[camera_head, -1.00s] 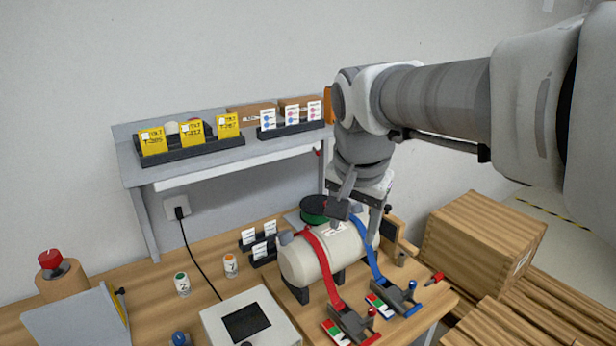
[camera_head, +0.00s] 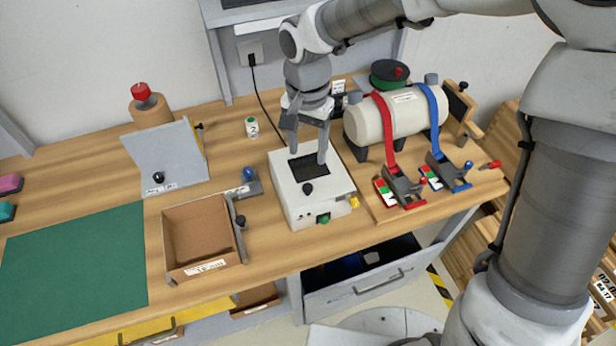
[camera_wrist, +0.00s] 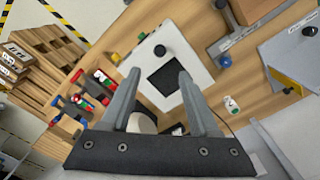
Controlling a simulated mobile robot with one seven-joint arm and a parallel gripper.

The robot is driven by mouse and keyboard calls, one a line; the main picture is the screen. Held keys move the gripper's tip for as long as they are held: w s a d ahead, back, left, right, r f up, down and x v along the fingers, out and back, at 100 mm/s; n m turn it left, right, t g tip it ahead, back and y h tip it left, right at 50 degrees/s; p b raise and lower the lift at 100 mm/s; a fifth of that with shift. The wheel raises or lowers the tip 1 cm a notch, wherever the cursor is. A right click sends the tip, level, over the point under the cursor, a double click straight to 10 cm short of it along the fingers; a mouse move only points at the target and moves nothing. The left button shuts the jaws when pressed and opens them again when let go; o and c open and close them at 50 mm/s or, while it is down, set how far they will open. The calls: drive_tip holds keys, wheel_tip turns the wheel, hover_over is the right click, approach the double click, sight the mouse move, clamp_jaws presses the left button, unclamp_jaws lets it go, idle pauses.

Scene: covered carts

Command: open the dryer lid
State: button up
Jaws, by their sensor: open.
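A white box (camera_head: 293,206) with a dark rectangular window (camera_head: 308,168) and a black knob (camera_head: 307,188) on top stands mid-bench; it looks like the dryer. Its top lies flat, with no raised lid visible. A green button and a yellow part are on its front. My gripper (camera_head: 308,153) is open and empty, pointing down above the rear part of the box, behind the knob. In the wrist view the white box (camera_wrist: 190,55) lies beyond my spread fingers (camera_wrist: 160,74), and the knob (camera_wrist: 160,51) shows between and beyond the fingertips.
A cream tank (camera_head: 375,122) with red and blue straps stands right of the box. Left are an open brown bin (camera_head: 168,235), a grey tilted panel (camera_head: 165,160) and a green mat (camera_head: 75,265). A numbered white jar (camera_head: 252,127) stands behind. An open drawer (camera_head: 360,290) is below.

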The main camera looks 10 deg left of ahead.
sight(308, 186)
wheel_tip(308, 186, down, 12)
drive_tip(key=shift+r, duration=0.25)
drive_tip(key=shift+c, duration=0.4)
clamp_jaws()
idle(1.1)
